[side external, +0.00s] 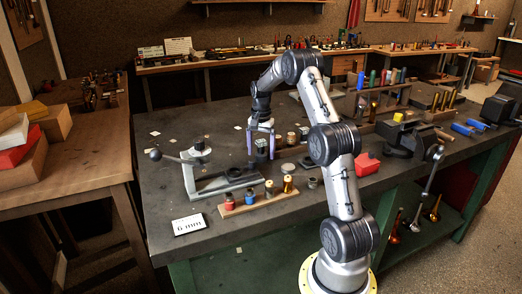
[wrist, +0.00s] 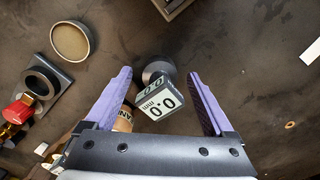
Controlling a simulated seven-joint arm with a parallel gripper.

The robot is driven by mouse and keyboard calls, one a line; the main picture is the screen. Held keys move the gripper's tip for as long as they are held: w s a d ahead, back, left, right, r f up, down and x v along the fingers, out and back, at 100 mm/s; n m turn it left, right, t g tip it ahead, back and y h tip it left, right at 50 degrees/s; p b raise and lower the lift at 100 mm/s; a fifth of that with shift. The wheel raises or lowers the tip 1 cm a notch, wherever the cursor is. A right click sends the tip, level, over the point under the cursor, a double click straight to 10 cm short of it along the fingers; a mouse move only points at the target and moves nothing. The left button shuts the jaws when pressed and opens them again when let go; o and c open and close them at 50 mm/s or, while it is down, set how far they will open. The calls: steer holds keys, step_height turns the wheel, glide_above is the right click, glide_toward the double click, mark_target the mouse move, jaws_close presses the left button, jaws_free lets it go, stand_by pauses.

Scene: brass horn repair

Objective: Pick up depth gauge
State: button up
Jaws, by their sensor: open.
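The depth gauge (wrist: 160,103) is a dark grey block with pale displays reading 0.0 mm and a round dark part at its far end. In the wrist view it lies between the two purple fingers of my gripper (wrist: 160,74), with a visible gap on each side. My gripper is open and holds nothing. In the side external view my gripper (side external: 261,150) points down over the bench, and the gauge (side external: 261,144) shows as a small dark shape between the fingers. Its lower part is hard to make out there.
A cylinder with a tan label (wrist: 124,121) stands close by the left finger. A fixture with a lever (side external: 222,183), a wooden rack of colored cylinders (side external: 258,199) and a red bin (side external: 367,164) stand around my gripper.

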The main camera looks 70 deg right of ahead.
steer(key=shift+f, duration=0.4)
steer(key=shift+c, duration=0.3)
jaws_close()
steer(key=shift+r, duration=0.1)
steer(key=shift+r, duration=0.1)
